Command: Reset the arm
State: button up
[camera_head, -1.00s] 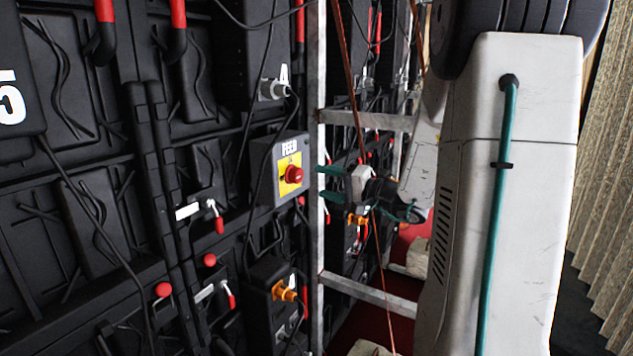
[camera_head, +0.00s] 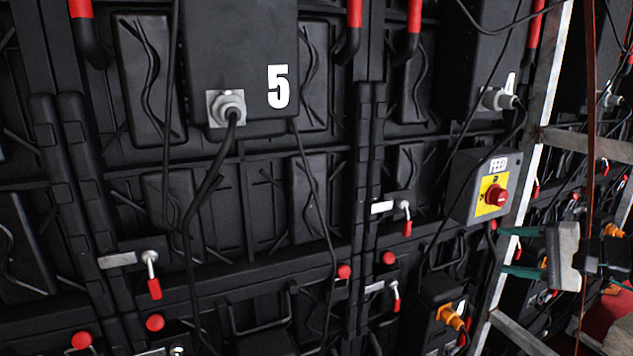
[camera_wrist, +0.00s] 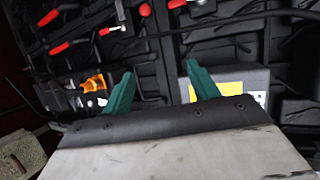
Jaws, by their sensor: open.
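My gripper (camera_head: 522,252) is at the right of the head view, its two teal fingers pointing left and spread apart, with nothing between them. It is in front of the metal frame, just right of and below the grey FEED box (camera_head: 481,187) with its red knob on a yellow plate. In the wrist view the teal fingers (camera_wrist: 158,92) are apart and empty. Beyond them are the FEED box's yellow plate (camera_wrist: 217,92) at the right and an orange connector (camera_wrist: 94,83) at the left. I cannot tell the exact gap between fingers and box.
The black video wall back carries a box marked 5 (camera_head: 240,60), hanging cables and red-handled latches (camera_head: 153,275). A metal upright (camera_head: 545,90) with crossbars stands close to my gripper. A pale block (camera_wrist: 22,155) lies at the wrist view's lower left.

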jog(key=s+a+f+n+g+h, duration=0.15)
jog(key=s+a+n+g, duration=0.25)
jog(key=s+a+g, duration=0.6)
jog(key=s+a+r+n+h, duration=0.1)
jog(key=s+a+n+h, duration=0.1)
jog(key=s, duration=0.4)
jog(key=s+a+r+n+h, duration=0.2)
jog(key=s+n+h, duration=0.3)
jog(key=s+h, duration=0.1)
jog(key=shift+s+a+r+t, duration=0.15)
jog(key=shift+a+t, duration=0.15)
jog(key=shift+a, duration=0.1)
